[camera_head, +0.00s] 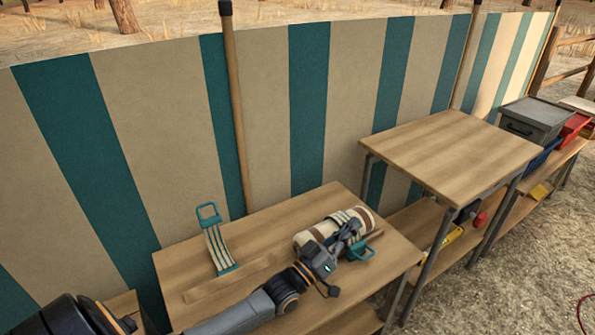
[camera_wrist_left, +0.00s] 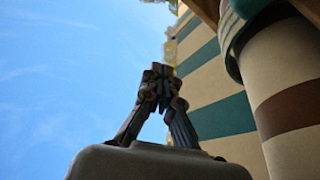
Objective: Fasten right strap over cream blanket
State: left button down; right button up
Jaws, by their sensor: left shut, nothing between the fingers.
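The cream blanket (camera_head: 308,241) is a roll with brown bands, lying on the wooden table. A striped cream strap (camera_head: 343,216) lies over its right part, and a teal buckle frame (camera_head: 361,251) shows at the roll's near side. I cannot tell if this strap is latched. My left gripper (camera_head: 352,229) is in front of the roll beside that strap, partly hiding both. In the left wrist view its fingers (camera_wrist_left: 160,72) are shut and empty, with the roll (camera_wrist_left: 292,82) at the right.
The wooden table (camera_head: 265,228) has bare space between the left strap and the roll. A higher wooden table (camera_head: 452,150) stands to the right, with a grey crate (camera_head: 535,120) beyond it. A striped windbreak (camera_head: 265,100) on wooden poles runs close behind the tables.

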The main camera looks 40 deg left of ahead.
pick_arm(q)
jog(key=s+a+f, duration=0.1)
jog(key=s+a, duration=0.3)
jog(key=s, duration=1)
jog(key=shift+s, duration=0.2)
